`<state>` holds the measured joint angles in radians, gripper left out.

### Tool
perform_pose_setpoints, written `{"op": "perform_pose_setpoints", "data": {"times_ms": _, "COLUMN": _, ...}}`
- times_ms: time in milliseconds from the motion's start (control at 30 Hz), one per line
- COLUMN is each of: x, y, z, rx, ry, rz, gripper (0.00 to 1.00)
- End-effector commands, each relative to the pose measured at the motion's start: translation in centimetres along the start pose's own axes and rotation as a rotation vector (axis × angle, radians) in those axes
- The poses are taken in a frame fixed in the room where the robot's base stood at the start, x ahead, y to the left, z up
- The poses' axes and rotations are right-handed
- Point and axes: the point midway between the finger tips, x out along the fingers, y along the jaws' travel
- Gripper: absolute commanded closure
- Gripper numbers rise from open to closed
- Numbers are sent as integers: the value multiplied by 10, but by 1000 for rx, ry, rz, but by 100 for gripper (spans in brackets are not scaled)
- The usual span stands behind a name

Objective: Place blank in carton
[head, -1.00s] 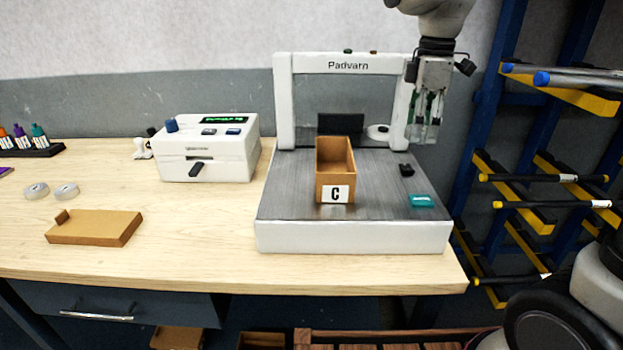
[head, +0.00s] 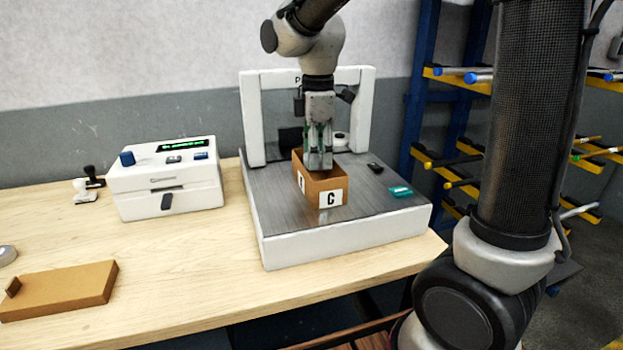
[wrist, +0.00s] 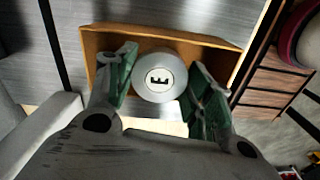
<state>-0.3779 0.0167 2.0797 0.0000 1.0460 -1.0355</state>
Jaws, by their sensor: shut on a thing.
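In the wrist view the carton's rim (wrist: 98,50) lies behind the blank; whether the blank touches the carton's floor cannot be told.
A white frame (head: 252,120) arches over the plate behind the carton. A teal block (head: 400,191) and a small black item (head: 375,166) lie to the right on the plate. A white control box (head: 165,180) and a brown flat box (head: 60,288) stand left. A rack is right.

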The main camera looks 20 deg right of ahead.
Motion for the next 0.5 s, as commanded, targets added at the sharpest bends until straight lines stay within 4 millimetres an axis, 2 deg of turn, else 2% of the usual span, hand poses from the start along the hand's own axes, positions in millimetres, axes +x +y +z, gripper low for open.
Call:
{"op": "perform_pose_setpoints", "data": {"times_ms": 333, "x": 46, "y": 0, "z": 0, "rx": 0, "ry": -2, "rz": -3, "gripper": 76}}
{"op": "perform_pose_setpoints", "data": {"times_ms": 500, "x": 55, "y": 0, "z": 0, "rx": 0, "ry": 0, "rz": 1, "gripper": 76}}
